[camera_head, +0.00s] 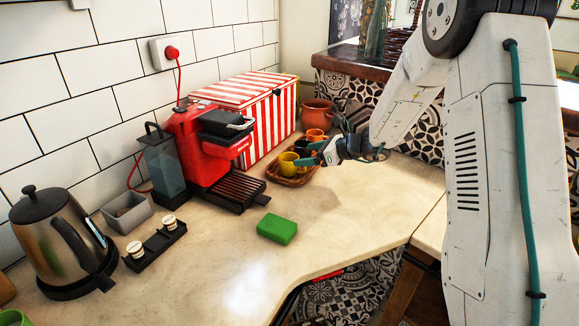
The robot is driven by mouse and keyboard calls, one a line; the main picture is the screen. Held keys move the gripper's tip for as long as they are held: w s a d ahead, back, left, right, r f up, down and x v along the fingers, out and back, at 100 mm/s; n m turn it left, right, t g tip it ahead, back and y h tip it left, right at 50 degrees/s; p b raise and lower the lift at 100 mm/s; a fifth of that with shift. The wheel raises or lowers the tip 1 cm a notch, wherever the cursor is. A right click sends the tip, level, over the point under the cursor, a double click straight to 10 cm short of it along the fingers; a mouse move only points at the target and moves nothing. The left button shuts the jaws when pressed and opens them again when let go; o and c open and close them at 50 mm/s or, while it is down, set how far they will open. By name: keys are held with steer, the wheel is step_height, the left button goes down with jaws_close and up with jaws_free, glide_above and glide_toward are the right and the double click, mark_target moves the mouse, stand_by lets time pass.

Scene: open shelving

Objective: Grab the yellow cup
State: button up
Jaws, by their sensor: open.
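The yellow cup (287,164) stands upright on a small brown wooden tray (293,181), at the tray's left side. My gripper (303,155) reaches in from the right at about cup height. Its teal fingers are open and their tips are close to the yellow cup's right side. I cannot tell whether they touch it or are around it. No object shows held between the fingers. A dark cup (300,146) and an orange cup (316,135) stand behind, partly hidden by other cups and my gripper.
A red coffee machine (197,146) stands left of the tray, with a red-striped box (262,113) behind. A terracotta pot (317,112) is at the back. A green sponge (277,228) lies in front. A kettle (62,240) is far left. The counter's right part is clear.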

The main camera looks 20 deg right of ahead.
mark_target(289, 157)
steer(key=shift+w+a+f+m, duration=0.15)
steer(key=shift+w+f+m, duration=0.05)
steer(key=shift+w+f, duration=0.3)
steer(key=shift+w+a+f+m, duration=0.2)
steer(key=shift+w+f, duration=0.2)
steer(key=shift+w, duration=0.15)
steer(key=x, duration=0.5)
steer(key=shift+w+a, duration=0.2)
steer(key=shift+a, duration=0.15)
steer(key=c, duration=1.1)
